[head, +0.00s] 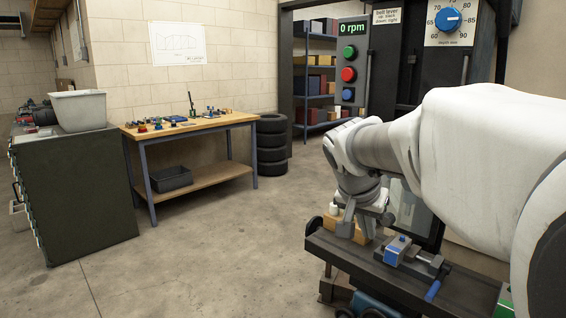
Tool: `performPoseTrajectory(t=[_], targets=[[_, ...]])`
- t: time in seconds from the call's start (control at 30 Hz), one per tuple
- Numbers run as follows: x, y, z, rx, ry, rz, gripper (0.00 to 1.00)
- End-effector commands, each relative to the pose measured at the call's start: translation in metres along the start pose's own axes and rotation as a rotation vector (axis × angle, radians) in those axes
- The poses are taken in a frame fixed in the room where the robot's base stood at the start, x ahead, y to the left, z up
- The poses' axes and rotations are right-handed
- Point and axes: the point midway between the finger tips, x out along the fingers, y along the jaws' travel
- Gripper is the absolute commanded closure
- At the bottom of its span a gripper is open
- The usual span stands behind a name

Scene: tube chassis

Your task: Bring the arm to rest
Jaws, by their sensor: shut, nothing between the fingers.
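My white arm (470,150) reaches in from the right side of the head view, over the dark machine table. Its wrist bends downward, and my gripper (347,228) points down at the left part of that table. The gripper is shut with nothing held. Its fingertips are small in the picture and close to a wooden block (368,236); I cannot tell whether they touch it. A grey vise with blue parts (398,248) sits on the table just right of the gripper. The arm hides part of the machine behind it.
A control panel (349,62) reads 0 rpm, beside a dial (453,19). The machine table (350,262) lies below. A workbench (190,127) with small items, stacked tires (271,145) and a dark cabinet (75,195) stand farther left. The concrete floor between is clear.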

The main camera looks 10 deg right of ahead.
Motion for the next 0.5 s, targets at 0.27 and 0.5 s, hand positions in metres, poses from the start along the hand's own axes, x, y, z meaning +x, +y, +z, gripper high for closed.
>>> performPoseTrajectory(t=[0.27, 0.5], targets=[[-0.086, 0.020, 0.136, -0.452, 0.004, -0.304, 1.00], [-0.095, 0.028, 0.215, -0.759, -0.056, -0.454, 1.00]])
